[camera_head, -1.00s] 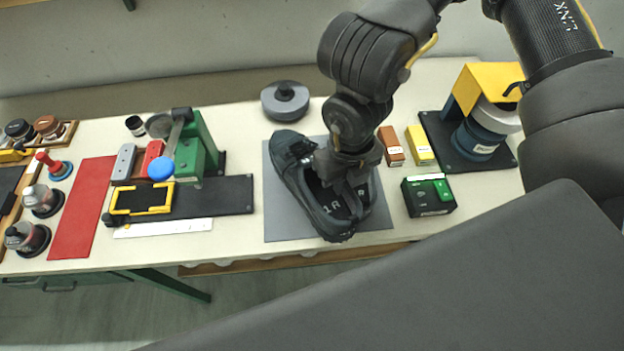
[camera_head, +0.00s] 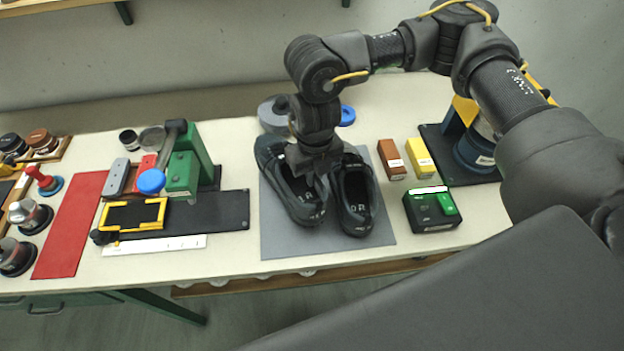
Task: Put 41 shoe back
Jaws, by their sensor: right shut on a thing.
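I cannot tell whether the left shoe touches the mat. My left gripper is not in view.
A green-and-black box (camera_head: 430,210), a brown box (camera_head: 392,160) and a yellow box (camera_head: 420,158) stand right of the mat. A green press (camera_head: 183,172) stands left. A grey round thing (camera_head: 270,112) is behind the shoes. The table's front edge is close to the mat.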

